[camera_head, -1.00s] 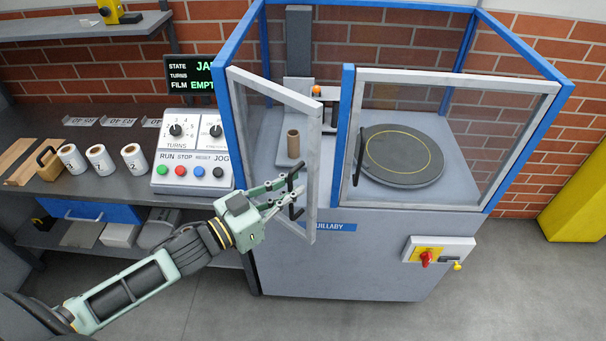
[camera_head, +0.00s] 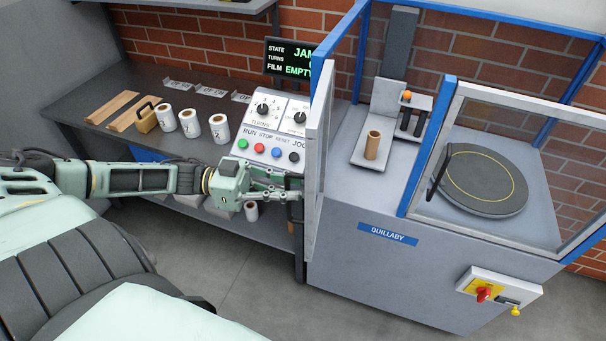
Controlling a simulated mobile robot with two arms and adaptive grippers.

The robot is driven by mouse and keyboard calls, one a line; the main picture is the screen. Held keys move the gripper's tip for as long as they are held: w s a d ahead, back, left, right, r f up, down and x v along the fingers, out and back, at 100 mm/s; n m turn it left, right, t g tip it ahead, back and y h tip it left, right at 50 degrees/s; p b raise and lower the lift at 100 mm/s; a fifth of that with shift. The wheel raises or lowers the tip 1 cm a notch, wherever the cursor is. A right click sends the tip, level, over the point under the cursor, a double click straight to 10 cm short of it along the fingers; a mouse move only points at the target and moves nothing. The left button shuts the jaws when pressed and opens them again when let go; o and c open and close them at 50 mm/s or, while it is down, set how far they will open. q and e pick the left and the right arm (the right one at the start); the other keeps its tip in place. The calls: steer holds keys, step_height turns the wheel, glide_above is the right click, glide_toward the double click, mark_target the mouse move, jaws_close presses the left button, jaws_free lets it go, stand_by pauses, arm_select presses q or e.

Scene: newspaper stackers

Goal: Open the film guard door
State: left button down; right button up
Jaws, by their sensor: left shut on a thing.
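The film guard door (camera_head: 318,150), a pale-framed clear panel, stands swung wide open at the left of the blue-framed machine and shows nearly edge-on. Its dark handle (camera_head: 294,211) is on the door's outer face, partly hidden by the fingers. My left gripper (camera_head: 290,190) is shut on this handle. Inside the opening a brown cardboard core (camera_head: 372,145) stands upright on a grey carriage (camera_head: 385,100). My right gripper is out of view.
A control panel (camera_head: 270,140) with knobs and coloured buttons sits just behind the gripper. White film rolls (camera_head: 190,123) stand on the dark bench (camera_head: 85,85). A second guard door (camera_head: 520,95) is closed before the round turntable (camera_head: 484,183). A red switch (camera_head: 484,294) is on the front.

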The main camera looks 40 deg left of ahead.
arm_select(q)
steer(key=shift+s+a, duration=0.15)
steer(key=shift+a, duration=0.3)
steer(key=c, duration=1.8)
jaws_free()
steer(key=shift+c, duration=0.2)
steer(key=v, duration=1.2)
steer(key=shift+f, duration=0.1)
